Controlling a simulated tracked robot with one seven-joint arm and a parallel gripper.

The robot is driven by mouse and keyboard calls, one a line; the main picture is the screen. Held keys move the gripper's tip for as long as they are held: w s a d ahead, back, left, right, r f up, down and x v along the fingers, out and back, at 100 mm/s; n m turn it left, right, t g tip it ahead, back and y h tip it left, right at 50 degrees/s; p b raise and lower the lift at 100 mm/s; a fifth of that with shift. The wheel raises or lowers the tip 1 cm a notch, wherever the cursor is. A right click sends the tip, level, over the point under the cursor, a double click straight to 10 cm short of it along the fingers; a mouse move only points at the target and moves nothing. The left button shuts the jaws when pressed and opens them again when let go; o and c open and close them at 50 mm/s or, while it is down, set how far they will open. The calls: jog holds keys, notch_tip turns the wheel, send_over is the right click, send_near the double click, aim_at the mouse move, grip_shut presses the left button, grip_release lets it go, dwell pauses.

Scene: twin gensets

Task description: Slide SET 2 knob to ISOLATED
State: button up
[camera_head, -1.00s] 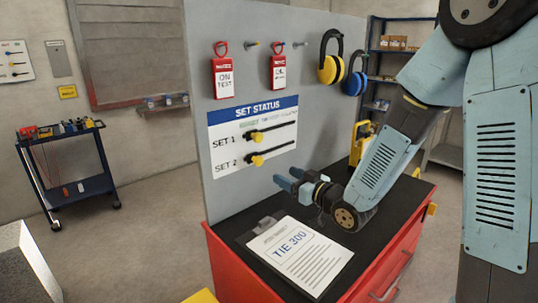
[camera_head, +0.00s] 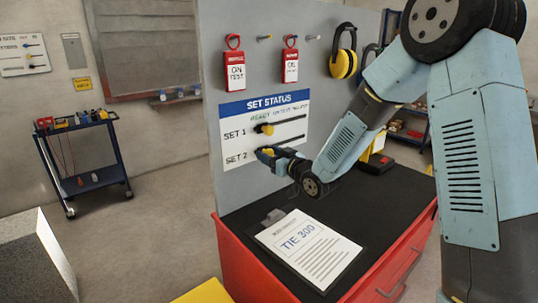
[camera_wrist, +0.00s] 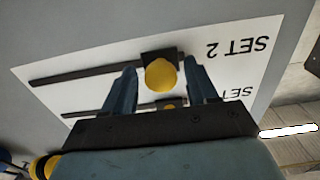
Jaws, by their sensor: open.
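The SET STATUS board (camera_head: 235,124) is a white panel with a blue header on the grey upright panel. The SET 1 knob (camera_head: 266,129) is yellow and sits at the left part of its dark slot. The SET 2 knob (camera_head: 267,151) is yellow, largely hidden behind my gripper (camera_head: 272,157) in the head view. In the wrist view, which is upside down, the SET 2 knob (camera_wrist: 161,75) lies between the fingers of my gripper (camera_wrist: 161,85), at the SET 2 label end of its slot (camera_wrist: 95,70). The fingers are open, with gaps on both sides.
Red tags (camera_head: 235,72) and yellow ear defenders (camera_head: 345,64) hang above the board. A TIE 300 sheet (camera_head: 310,246) lies on the black top of the red cabinet (camera_head: 385,262) below. A blue cart (camera_head: 85,160) stands at left.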

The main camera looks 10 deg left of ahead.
jog(key=shift+w+a, duration=0.25)
jog(key=shift+a, duration=0.1)
grip_shut()
dwell(0.4)
